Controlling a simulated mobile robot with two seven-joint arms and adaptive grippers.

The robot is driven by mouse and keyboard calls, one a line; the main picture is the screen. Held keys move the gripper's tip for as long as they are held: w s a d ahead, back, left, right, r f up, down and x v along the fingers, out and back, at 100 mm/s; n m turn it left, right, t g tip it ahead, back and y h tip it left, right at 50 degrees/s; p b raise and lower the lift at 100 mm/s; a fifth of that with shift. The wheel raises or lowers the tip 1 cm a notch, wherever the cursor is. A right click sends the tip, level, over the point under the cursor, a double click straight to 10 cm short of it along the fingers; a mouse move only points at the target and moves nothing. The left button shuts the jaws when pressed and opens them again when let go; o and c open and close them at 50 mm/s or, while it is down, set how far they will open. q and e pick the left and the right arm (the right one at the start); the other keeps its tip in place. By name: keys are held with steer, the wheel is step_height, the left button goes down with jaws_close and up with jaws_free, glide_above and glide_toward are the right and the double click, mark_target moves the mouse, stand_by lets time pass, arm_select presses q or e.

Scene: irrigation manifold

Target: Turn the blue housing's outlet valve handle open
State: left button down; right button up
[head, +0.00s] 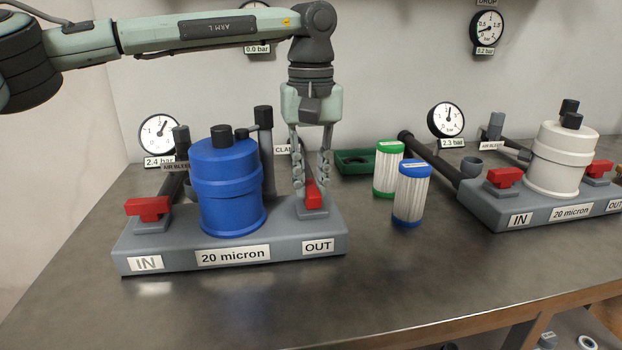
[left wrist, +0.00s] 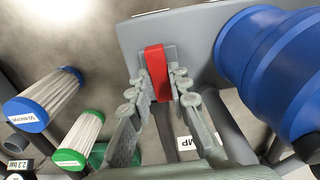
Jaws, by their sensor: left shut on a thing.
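The blue housing (head: 228,190) stands upright on a grey base labelled IN, 20 micron and OUT; it also shows in the left wrist view (left wrist: 270,60). Its red outlet valve handle (head: 313,197) is above the OUT label and looks narrow from the front, its length running front to back. In the left wrist view the handle (left wrist: 157,70) lies between the fingers. My left gripper (head: 312,186) points down from above and is shut on this handle, one finger on each side. The red inlet handle (head: 148,208) lies crosswise above IN. My right gripper is not in view.
A gauge (head: 159,133) behind the blue housing reads 2.4 bar. Green-capped (head: 388,168) and blue-capped (head: 411,193) cartridges stand to the right, near a green tray (head: 354,168). A white housing (head: 560,158) with red handles stands far right. The front of the bench is clear.

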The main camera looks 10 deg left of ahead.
arm_select(q)
steer(key=shift+n, duration=0.3)
steer(key=n, duration=0.4)
steer(key=shift+n, duration=0.3)
steer(key=n, duration=0.3)
steer(key=shift+n+p, duration=0.3)
steer(key=n, duration=0.4)
steer(key=shift+n, duration=0.3)
steer(key=n, duration=0.3)
steer(key=shift+n, duration=0.5)
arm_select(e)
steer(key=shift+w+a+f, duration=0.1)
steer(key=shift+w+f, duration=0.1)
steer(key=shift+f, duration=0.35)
arm_select(q)
steer(key=shift+n, duration=0.3)
